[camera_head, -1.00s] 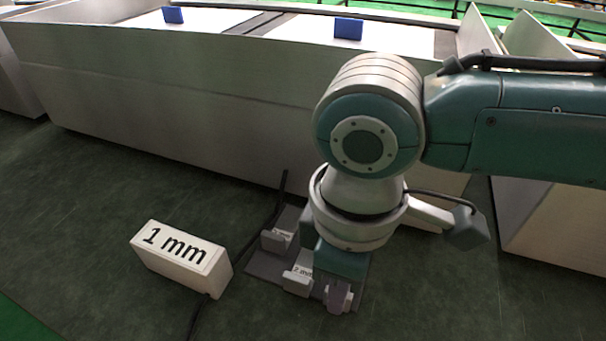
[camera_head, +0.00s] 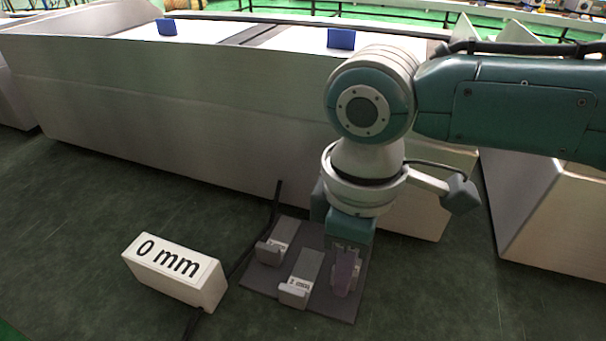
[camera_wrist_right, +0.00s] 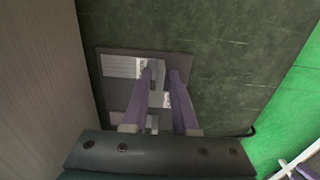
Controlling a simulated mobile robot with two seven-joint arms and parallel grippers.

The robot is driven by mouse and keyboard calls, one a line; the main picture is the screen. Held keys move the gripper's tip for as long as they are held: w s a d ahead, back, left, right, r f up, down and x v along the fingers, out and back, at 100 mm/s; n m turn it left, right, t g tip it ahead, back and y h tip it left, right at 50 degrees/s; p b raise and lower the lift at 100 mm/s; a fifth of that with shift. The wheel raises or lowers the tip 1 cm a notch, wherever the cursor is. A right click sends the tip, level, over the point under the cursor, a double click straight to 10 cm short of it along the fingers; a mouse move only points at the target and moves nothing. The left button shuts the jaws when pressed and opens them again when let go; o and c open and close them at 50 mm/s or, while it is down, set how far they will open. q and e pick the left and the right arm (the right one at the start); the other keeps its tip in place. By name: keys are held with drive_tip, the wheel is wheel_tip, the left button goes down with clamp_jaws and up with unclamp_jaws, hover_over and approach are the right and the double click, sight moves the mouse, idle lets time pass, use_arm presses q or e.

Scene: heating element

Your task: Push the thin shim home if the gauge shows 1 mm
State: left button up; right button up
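The gauge is a white box (camera_head: 175,272) left of the plate in the head view, and its top face reads "0 mm". A dark grey plate (camera_head: 327,304) lies on the green-grey surface. It carries a left shim with a grey end block (camera_head: 268,252) and a middle shim with a grey end block (camera_head: 293,294); their small labels are too blurred to read surely. My right gripper (camera_head: 345,290) points down over the plate's right side. In the wrist view its purple fingers (camera_wrist_right: 163,72) stand apart over a light strip (camera_wrist_right: 122,67); contact is unclear. My left gripper is out of view.
A long pale metal housing (camera_head: 150,110) with blue tabs stands behind the plate. Another pale block (camera_head: 545,215) stands at the right. A black cable (camera_head: 245,255) runs between gauge and plate. The surface in front is free.

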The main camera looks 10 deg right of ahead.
drive_tip(key=shift+o, duration=1)
wheel_tip(320, 180, up, 9)
drive_tip(key=p, duration=0.4)
drive_tip(key=shift+r, duration=0.5)
